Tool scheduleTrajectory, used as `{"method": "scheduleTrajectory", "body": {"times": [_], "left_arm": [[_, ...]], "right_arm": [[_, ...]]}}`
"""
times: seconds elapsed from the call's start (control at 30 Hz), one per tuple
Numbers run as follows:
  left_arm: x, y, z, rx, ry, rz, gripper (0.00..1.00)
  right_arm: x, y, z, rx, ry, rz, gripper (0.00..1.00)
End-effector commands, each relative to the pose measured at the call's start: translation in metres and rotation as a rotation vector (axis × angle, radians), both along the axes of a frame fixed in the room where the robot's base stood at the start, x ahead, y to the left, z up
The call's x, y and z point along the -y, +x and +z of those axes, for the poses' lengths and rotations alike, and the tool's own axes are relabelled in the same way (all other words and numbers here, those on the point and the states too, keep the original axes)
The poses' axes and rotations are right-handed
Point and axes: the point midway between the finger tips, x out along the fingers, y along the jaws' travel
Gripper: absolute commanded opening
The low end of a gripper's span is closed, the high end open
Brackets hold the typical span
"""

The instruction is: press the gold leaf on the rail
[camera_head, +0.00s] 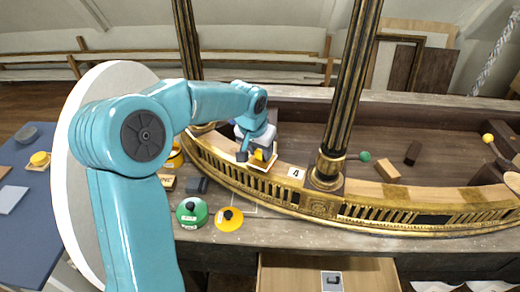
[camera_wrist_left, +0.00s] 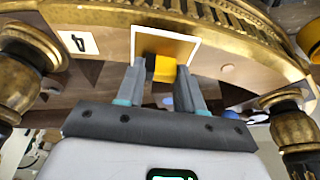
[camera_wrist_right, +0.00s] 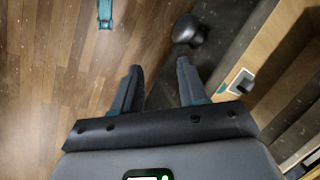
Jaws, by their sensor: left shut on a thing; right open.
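The curved gilt rail (camera_head: 245,181) runs across the console. A white-edged square (camera_head: 264,166) lies on it, left of a card marked 4 (camera_head: 296,173); in the left wrist view the white-edged square (camera_wrist_left: 193,51) is partly hidden by what I hold. My left gripper (camera_wrist_left: 160,72) is shut on a small block with yellow and dark parts (camera_wrist_left: 165,68), which also shows in the head view (camera_head: 259,155). The block is over the square; I cannot tell whether it touches. My right gripper (camera_wrist_right: 158,68) is open and empty, above the wooden floor.
A black and gold column (camera_head: 345,100) rises right of the card. A green pot (camera_head: 187,219) and a yellow one (camera_head: 229,224) stand in front of the rail. A drawer (camera_head: 290,275) juts out below. A blue table (camera_head: 25,230) is at left.

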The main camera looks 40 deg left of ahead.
Motion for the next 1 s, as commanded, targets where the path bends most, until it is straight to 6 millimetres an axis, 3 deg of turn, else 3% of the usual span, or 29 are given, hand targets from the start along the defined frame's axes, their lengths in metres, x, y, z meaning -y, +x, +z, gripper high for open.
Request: {"method": "scheduleTrajectory", "body": {"times": [1.0], "left_arm": [[0.000, 0.000, -0.013, 0.000, 0.000, 0.000, 0.12]], "right_arm": [[0.000, 0.000, -0.011, 0.000, 0.000, 0.000, 0.43]]}}
